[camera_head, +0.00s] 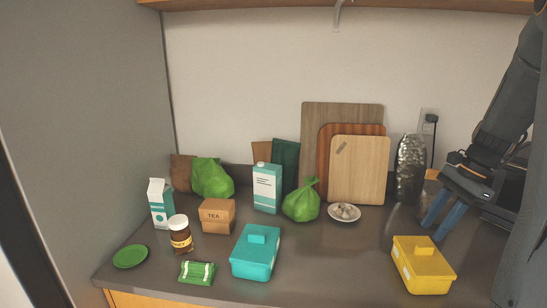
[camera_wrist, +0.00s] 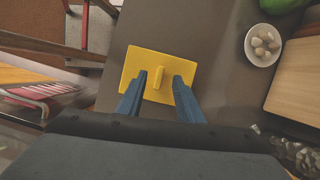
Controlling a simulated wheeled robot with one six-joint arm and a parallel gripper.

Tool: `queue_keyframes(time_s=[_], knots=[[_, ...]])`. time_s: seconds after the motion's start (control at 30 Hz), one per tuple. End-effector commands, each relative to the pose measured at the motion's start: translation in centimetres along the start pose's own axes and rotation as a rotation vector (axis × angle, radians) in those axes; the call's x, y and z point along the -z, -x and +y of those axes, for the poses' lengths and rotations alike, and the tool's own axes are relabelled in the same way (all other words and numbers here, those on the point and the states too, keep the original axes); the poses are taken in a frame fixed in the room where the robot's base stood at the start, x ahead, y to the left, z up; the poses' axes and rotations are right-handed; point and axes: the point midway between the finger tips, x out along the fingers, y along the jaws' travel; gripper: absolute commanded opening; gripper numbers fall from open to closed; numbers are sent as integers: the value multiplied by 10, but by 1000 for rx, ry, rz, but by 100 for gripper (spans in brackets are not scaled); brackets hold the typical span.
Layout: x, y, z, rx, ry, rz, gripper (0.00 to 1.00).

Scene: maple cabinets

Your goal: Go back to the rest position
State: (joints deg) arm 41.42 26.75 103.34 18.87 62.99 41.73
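My gripper (camera_head: 432,227) is at the right in the head view, above the counter behind the yellow box. Its two blue fingers are spread apart, with nothing between them. In the wrist view my gripper (camera_wrist: 160,77) points down over the yellow lidded box (camera_wrist: 133,66). The box's handle appears between the fingers there, but the fingers look above it and apart from it. The yellow box (camera_head: 423,266) stands closed near the front right of the counter.
The grey counter (camera_head: 330,265) has free room at front middle. Groceries crowd the left. A shelf (camera_head: 250,5) hangs above.

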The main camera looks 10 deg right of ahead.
Motion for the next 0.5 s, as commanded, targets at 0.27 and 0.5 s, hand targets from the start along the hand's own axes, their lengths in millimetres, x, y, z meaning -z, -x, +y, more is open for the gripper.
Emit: queue_keyframes(time_s=[0.27, 0.5], knots=[[-116, -83, 17, -100, 607, 165, 33], [-196, -144, 65, -170, 1196, 283, 33]])
